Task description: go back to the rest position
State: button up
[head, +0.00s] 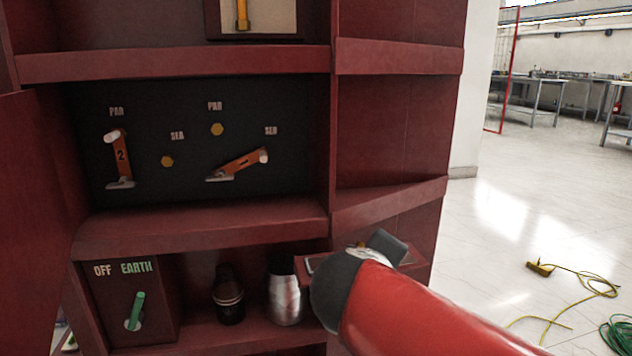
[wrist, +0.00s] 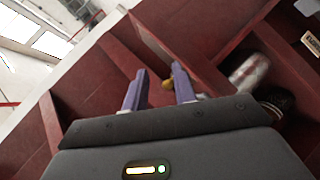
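My gripper (wrist: 160,80) shows in the wrist view with its two purple fingers apart and a gap between them, so it is open. In the head view my red arm reaches in from the lower right to the lower right part of the dark red cabinet (head: 190,63). The arm's grey end hides most of the gripper there, and the fingertips are not clear.
A metal cylinder (head: 285,290) and a dark cylinder (head: 228,297) stand on the lower shelf left of my arm. The OFF/EARTH box with a green lever (head: 136,311) is farther left. Orange levers (head: 120,160) are on the black panel above. The floor (head: 500,235) at right is mostly open, with yellow cable.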

jog(key=s+d+f+m+g+y, duration=0.2)
jog(key=s+d+f+m+g, duration=0.1)
jog(key=s+f+m, duration=0.4)
jog(key=s+d+f+m+g+y, duration=0.25)
jog(key=s+d+f, duration=0.2)
jog(key=s, duration=0.55)
notch_tip(320, 180, up, 12)
jog(key=a+p, duration=0.1)
jog(key=p, duration=1.2)
jog(key=shift+w+r+p, duration=0.25)
jog(key=shift+w+p, duration=0.05)
jog(key=shift+w, duration=0.1)
jog(key=shift+g, duration=0.25)
jog(key=shift+a, duration=0.1)
